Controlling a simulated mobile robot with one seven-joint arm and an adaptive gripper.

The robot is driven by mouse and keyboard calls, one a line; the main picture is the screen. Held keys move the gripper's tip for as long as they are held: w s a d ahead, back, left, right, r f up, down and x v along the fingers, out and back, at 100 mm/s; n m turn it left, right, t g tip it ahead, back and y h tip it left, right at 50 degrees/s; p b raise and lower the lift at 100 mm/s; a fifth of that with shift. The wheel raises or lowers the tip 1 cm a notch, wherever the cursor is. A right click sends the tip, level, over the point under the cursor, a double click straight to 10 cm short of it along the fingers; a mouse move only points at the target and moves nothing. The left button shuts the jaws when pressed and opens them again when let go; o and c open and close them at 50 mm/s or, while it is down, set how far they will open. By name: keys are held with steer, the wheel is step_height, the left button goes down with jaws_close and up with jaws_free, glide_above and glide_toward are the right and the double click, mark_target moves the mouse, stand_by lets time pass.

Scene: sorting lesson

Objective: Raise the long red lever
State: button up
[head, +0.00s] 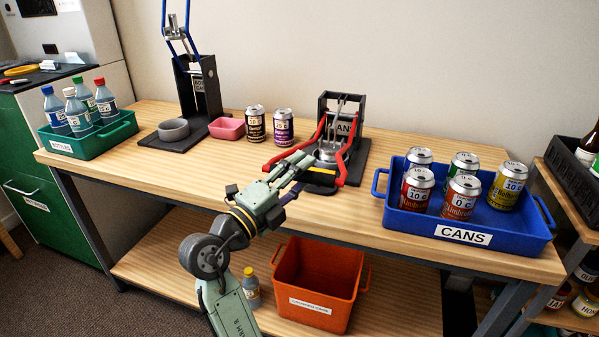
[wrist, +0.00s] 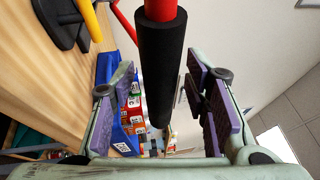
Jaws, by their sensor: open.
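The long red lever (head: 347,160) is a two-armed red bar on the black can press (head: 362,150) labelled for cans. It is lowered, its arms reaching forward toward the table's front. In the wrist view its black sleeved grip (wrist: 160,70) with a red end runs between my purple-padded fingers. My gripper (head: 302,168) is at the front of the press, over the lever's front end, which it partly hides. My gripper is open, one finger on each side of the black grip, with visible gaps to both pads.
A blue tray (head: 460,238) of several cans stands right of the press. Two cans (head: 283,127) and a pink bowl (head: 227,128) stand to its left, then a blue-levered press (head: 205,90) and a green bottle crate (head: 95,140). An orange bin (head: 318,290) sits on the lower shelf.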

steer(key=shift+c, duration=0.3)
jaws_close()
stand_by(0.6)
